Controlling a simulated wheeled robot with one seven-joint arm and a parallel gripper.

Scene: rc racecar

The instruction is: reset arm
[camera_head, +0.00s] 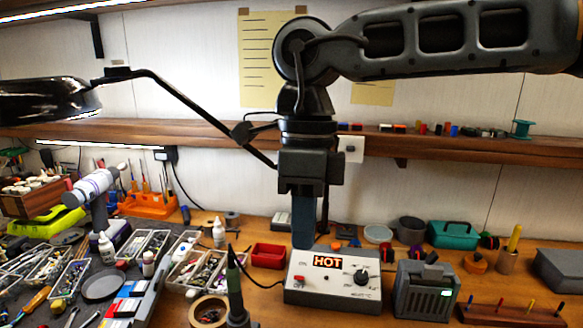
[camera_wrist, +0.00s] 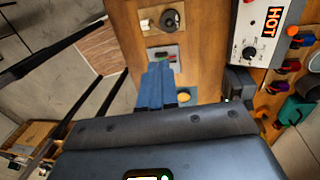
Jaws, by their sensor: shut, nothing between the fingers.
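My gripper (camera_head: 304,238) hangs from my arm in the head view, pointing down above the back of the workbench. Its two blue fingers are pressed together with nothing between them. In the wrist view the closed gripper (camera_wrist: 158,72) shows over the wooden bench top. In the head view its tips appear just behind the soldering station (camera_head: 325,283), a white box with a lit HOT sign; I cannot tell the height gap. The soldering station also shows at the top right of the wrist view (camera_wrist: 262,30).
A soldering iron (camera_head: 237,290) stands upright left of the station. A red tray (camera_head: 268,256), a grey boxy unit (camera_head: 427,291) and a teal box (camera_head: 453,235) surround it. A black lamp arm (camera_head: 185,97) and a wooden shelf (camera_head: 440,143) are close to my arm.

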